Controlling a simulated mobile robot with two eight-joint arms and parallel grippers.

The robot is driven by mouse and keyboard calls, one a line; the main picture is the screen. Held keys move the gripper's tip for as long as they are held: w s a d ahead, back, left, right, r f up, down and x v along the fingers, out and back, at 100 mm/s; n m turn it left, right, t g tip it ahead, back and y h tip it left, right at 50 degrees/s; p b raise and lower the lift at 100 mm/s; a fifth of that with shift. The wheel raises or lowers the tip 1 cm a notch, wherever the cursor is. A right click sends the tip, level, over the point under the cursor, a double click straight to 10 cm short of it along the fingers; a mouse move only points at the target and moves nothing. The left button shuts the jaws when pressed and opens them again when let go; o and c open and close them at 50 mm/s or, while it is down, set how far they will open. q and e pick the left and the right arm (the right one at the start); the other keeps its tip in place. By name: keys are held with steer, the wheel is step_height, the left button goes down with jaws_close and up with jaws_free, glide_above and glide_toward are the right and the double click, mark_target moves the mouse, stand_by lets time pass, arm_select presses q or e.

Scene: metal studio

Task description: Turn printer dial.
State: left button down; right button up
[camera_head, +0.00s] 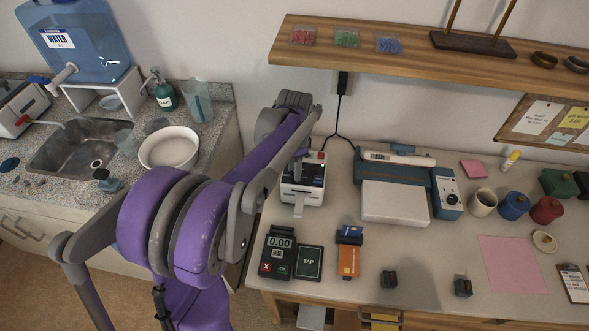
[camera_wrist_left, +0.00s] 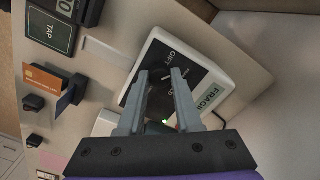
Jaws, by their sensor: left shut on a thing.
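The label printer (camera_head: 303,190) is a white box with a dark face, standing at the left of the desk with a paper strip out of its front. In the left wrist view the printer (camera_wrist_left: 215,53) shows a dark face with words around it, "GIFT" and "FRAGILE" among them. My left gripper (camera_head: 299,160) reaches down onto the top of the printer. In the left wrist view the left gripper (camera_wrist_left: 159,78) has its two grey fingers around the dark dial (camera_wrist_left: 158,92), shut on it. The fingers partly hide the dial. A small green light shows near it. My right gripper is not in view.
A card terminal (camera_head: 277,254), a TAP pad (camera_head: 310,262) and an orange card (camera_head: 348,262) in a holder lie in front of the printer. A blue and white device (camera_head: 395,200) stands to its right. A shelf (camera_head: 400,52) hangs above. My left arm covers the desk's left edge.

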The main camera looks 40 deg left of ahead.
arm_select(q)
steer(key=n, duration=0.3)
steer(key=shift+n, duration=0.4)
steer(key=shift+n+b, duration=0.35)
steer(key=shift+n, duration=1.35)
steer(key=c, duration=0.6)
jaws_free()
step_height(320, 180, up, 11)
steer(key=shift+p, duration=0.35)
steer(key=shift+f, duration=0.1)
